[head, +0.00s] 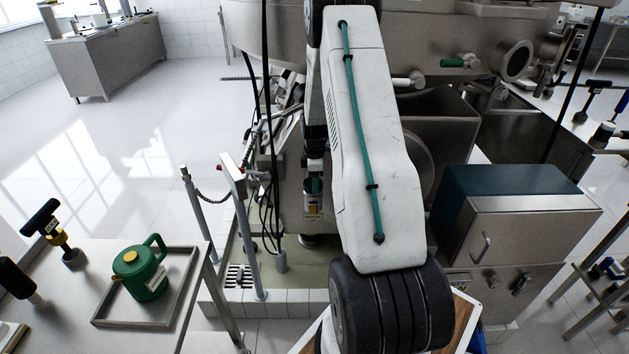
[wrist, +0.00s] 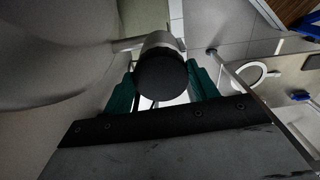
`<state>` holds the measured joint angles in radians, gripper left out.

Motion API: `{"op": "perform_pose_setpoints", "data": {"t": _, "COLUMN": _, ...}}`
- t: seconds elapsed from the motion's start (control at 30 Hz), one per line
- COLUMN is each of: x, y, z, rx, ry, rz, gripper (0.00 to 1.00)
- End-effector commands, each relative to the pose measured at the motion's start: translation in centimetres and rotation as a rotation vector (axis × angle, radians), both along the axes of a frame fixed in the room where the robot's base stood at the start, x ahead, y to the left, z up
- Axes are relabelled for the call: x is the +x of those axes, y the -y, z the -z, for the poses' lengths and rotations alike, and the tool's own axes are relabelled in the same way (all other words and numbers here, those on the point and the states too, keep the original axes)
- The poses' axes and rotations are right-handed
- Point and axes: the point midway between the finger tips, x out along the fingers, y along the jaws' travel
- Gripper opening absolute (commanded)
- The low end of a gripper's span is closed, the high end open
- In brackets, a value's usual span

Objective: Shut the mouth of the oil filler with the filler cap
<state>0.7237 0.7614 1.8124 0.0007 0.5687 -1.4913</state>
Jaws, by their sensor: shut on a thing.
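In the wrist view my gripper (wrist: 162,88) has its green fingers on both sides of a round black filler cap (wrist: 160,77) and is shut on it. The cap's flat dark face points towards the camera. A light metal cylinder (wrist: 162,42) shows just behind the cap, with a short pipe running left from it to the grey machine body. It looks like the oil filler neck. I cannot tell whether the cap touches or sits on it, as the mouth is hidden. In the head view my arm hides the cap, and I cannot make out the filler there.
The large steel machine (head: 470,25) stands ahead, with a steel cabinet (head: 515,225) at right. At left a green oil can (head: 140,270) stands in a tray (head: 183,285) on a bench. Posts with a chain (head: 210,196) stand left of the machine. The floor at far left is clear.

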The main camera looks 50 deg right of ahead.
Motion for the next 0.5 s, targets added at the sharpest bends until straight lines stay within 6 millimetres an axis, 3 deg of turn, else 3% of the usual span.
{"op": "perform_pose_setpoints", "data": {"t": 0.27, "x": 0.16, "y": 0.17, "z": -0.07, "rx": -0.002, "ry": 0.002, "rz": -0.202, "gripper": 0.31}}
{"op": "perform_pose_setpoints", "data": {"t": 0.5, "x": 0.33, "y": 0.24, "z": -0.08, "rx": -0.002, "ry": 0.003, "rz": -0.491, "gripper": 0.31}}
